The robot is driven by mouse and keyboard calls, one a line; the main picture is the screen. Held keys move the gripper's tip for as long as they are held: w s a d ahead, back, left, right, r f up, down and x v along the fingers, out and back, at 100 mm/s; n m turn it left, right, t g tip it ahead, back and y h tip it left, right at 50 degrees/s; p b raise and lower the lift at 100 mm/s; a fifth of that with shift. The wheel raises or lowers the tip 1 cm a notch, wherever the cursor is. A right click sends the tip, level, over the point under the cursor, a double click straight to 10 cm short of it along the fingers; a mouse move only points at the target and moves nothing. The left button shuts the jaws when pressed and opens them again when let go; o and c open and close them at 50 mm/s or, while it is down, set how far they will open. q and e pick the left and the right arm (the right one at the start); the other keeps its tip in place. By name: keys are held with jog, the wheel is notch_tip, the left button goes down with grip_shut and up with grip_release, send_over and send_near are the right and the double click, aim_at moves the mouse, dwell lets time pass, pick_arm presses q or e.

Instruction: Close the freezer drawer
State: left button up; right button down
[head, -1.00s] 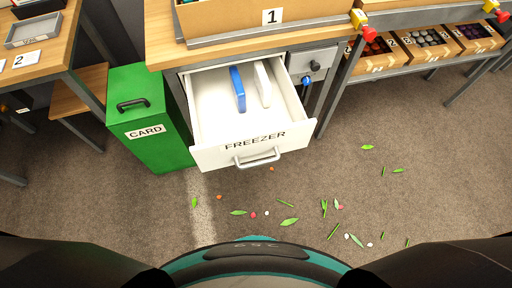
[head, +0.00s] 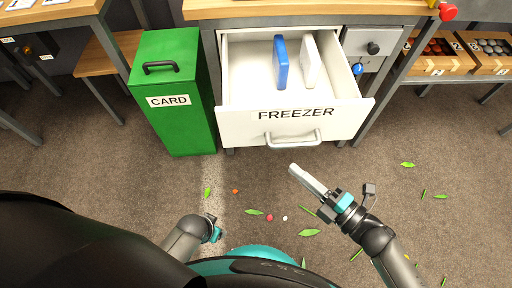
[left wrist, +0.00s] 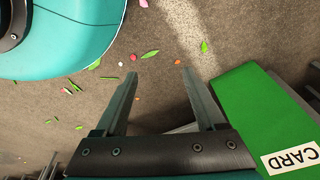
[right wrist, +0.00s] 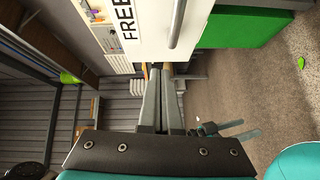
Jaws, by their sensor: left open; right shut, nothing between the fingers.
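The white freezer drawer (head: 240,125) is pulled out below the workbench, with a grey bar handle (head: 292,140) on its FREEZER front. A blue slab (head: 280,65) and a white slab (head: 309,62) stand inside it. My right gripper (head: 297,172) is shut and empty, just in front of and below the handle, apart from it. In the right wrist view its fingers (right wrist: 162,95) point toward the drawer front (right wrist: 150,25) and handle (right wrist: 176,22). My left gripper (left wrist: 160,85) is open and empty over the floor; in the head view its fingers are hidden.
A green CARD bin (head: 172,95) stands close left of the drawer. A grey panel with knobs (head: 372,45) is to its right. Leaves and petals (head: 309,233) lie on the carpet. Crates (head: 435,60) sit on a shelf at right. The floor before the drawer is otherwise clear.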

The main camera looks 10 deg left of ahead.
jog(key=s+a+r+n+g+y, duration=0.1)
jog(key=n, duration=0.1)
jog(key=b, duration=0.2)
send_near(245, 127)
jog(key=s+a, duration=0.2)
jog(key=a, duration=0.1)
jog(key=w, duration=0.1)
jog(key=w+a, duration=0.1)
jog(key=w, duration=0.1)
jog(key=w+a+b, duration=0.1)
jog(key=shift+w+a+r, duration=0.1)
jog(key=shift+w, duration=0.2)
pick_arm(q)
jog(key=w+d+r, duration=0.1)
jog(key=w+r, duration=0.2)
jog(key=r, duration=0.2)
jog(key=shift+w+d+r, duration=0.15)
jog(key=shift+d+r, duration=0.05)
jog(key=shift+d, duration=0.05)
pick_arm(e)
jog(key=shift+w, duration=0.1)
